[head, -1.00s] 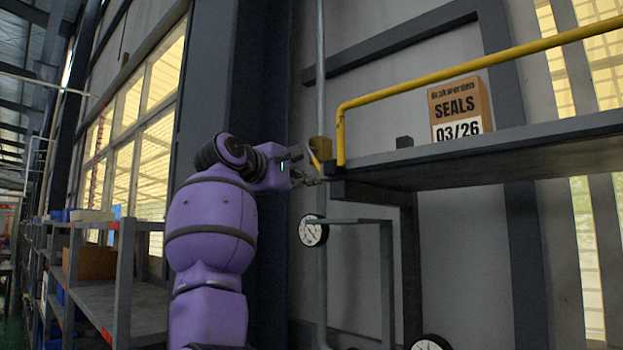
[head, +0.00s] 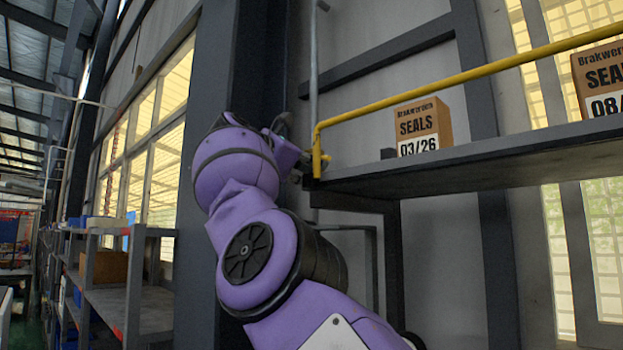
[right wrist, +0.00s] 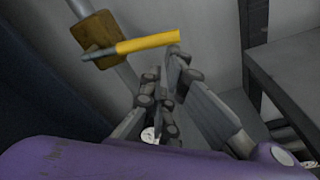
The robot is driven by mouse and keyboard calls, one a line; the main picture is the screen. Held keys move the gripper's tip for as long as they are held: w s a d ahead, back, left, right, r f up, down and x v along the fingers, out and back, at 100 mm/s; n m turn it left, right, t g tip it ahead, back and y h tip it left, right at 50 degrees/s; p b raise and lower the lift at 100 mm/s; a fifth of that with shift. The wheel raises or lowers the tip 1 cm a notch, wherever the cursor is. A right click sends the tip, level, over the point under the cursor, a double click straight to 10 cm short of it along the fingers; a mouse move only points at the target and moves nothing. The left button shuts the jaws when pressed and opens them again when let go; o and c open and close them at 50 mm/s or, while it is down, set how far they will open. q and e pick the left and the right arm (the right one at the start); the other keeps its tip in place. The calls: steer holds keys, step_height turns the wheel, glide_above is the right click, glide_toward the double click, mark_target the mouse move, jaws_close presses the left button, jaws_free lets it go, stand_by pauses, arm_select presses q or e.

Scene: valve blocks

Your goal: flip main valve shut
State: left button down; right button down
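The main valve shows in the right wrist view as a brass-brown body (right wrist: 97,36) on a slanting grey pipe (right wrist: 124,75). Its yellow lever (right wrist: 148,42) sticks out to the right, across the pipe's line. My right gripper (right wrist: 162,72) is just below the lever's free end. I cannot tell whether a fingertip touches the lever. In the head view my right arm covers most of the gripper, and the valve is hard to make out near the yellow rail's end. My left gripper is not in view.
A dark raised platform (head: 480,160) with a yellow rail (head: 440,87) stands right of the gripper, close by. Boxes marked SEALS (head: 422,127) sit on it. A dark column (head: 225,70) rises behind my arm. Shelving (head: 130,295) stands at the left.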

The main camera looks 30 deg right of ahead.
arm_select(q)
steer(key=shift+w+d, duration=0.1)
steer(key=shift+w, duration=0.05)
arm_select(e)
steer(key=shift+s+r, duration=0.15)
steer(key=shift+r, duration=0.25)
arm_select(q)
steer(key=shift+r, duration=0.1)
arm_select(e)
steer(key=shift+s+d+r, duration=0.1)
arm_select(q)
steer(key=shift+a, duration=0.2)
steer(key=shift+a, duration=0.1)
